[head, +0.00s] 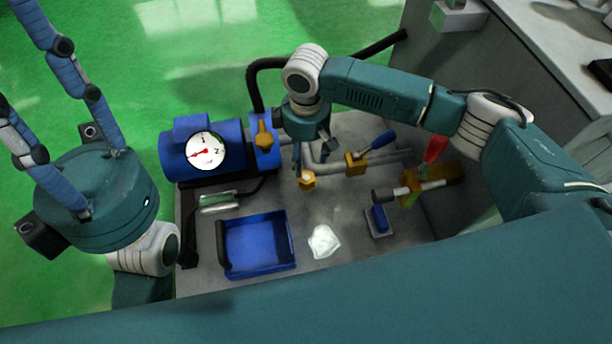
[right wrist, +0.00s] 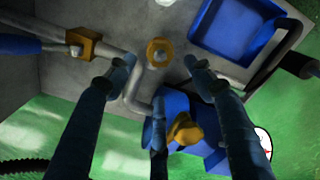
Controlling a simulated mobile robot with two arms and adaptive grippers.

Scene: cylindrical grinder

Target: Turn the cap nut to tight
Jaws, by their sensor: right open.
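The cap nut, a brass-yellow piece (head: 307,180), sits on the grey pipework in the middle of the bench. In the right wrist view the cap nut (right wrist: 159,53) shows between the fingertips, with a gap on both sides. My right gripper (head: 311,154) points down just above it, open and empty; its fingers (right wrist: 159,62) show in the right wrist view. The underside of the nut and its thread are hidden. My left gripper (head: 11,52) is at the far left over the green floor, its fingers apart and empty, tips cut off by the frame.
A blue motor-like unit with a white gauge (head: 206,150) and a brass valve (head: 264,139) stand left of my right gripper. A blue-handled valve (head: 356,163) and a red-handled valve (head: 435,150) are to the right. A blue tray (head: 287,268) and white cloth (head: 323,241) lie in front.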

